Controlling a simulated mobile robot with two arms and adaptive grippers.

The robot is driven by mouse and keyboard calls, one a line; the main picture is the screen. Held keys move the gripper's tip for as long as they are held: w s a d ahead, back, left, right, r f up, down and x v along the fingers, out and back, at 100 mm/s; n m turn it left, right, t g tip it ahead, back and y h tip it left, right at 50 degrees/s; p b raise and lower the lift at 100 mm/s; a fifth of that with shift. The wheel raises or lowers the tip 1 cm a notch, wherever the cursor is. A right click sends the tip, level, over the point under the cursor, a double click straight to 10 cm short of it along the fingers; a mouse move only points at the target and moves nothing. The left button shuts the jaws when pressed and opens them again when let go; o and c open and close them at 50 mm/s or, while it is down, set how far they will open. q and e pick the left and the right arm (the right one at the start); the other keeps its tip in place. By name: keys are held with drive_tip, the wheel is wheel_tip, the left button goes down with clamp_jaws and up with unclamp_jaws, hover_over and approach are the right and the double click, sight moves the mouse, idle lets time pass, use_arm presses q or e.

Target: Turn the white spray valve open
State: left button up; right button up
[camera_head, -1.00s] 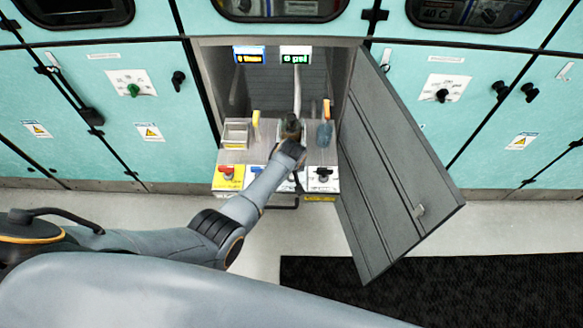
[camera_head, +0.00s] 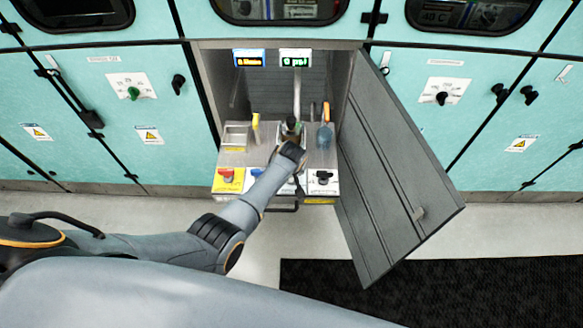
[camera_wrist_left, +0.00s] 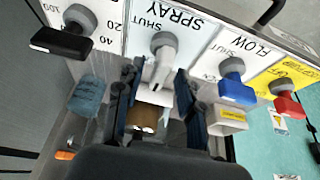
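The white spray valve (camera_wrist_left: 160,66) sits on the panel marked SPRAY and SHUT, with its lever pointing towards my gripper in the left wrist view. My left gripper (camera_wrist_left: 157,78) is at the valve, one dark finger on each side of the lever. The fingers look apart, with a narrow gap beside the lever; I cannot tell whether either touches it. In the head view my left arm reaches into the open cabinet and my wrist hides the white valve. My right gripper is not in view.
A blue valve (camera_wrist_left: 236,90) and a red valve (camera_wrist_left: 288,103) sit on one side, a black valve (camera_wrist_left: 65,40) on the other. The open grey cabinet door (camera_head: 385,170) is right of my arm.

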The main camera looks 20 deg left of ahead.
use_arm(q)
drive_tip(key=v, duration=1.1)
drive_tip(key=shift+s+r, duration=0.2)
drive_tip(key=shift+r, duration=0.1)
drive_tip(key=shift+d+f, duration=0.1)
drive_tip(key=s+a+f+m+g+b, duration=0.1)
drive_tip(key=s+f, duration=0.4)
drive_tip(key=f, duration=0.4)
drive_tip(key=s+f+m+b, duration=0.1)
drive_tip(key=s+f, duration=0.4)
drive_tip(key=f, duration=0.3)
drive_tip(key=s+a+f+m+g+b, duration=0.1)
drive_tip(key=s+f+b, duration=0.1)
drive_tip(key=s+f, duration=0.55)
drive_tip(key=s+a+f+m+b, duration=0.1)
drive_tip(key=s+a+f, duration=0.1)
drive_tip(key=s+f, duration=0.3)
drive_tip(key=s+a+f+m+b, duration=0.1)
drive_tip(key=s+f, duration=0.5)
drive_tip(key=s, duration=0.8)
drive_tip(key=s+a+f+g+h+b, duration=0.1)
drive_tip(key=s+a+f, duration=0.1)
drive_tip(key=s+f, duration=0.4)
drive_tip(key=s, duration=0.3)
drive_tip(key=shift+s+a+f+m, duration=0.15)
drive_tip(key=shift+s+a+m, duration=0.25)
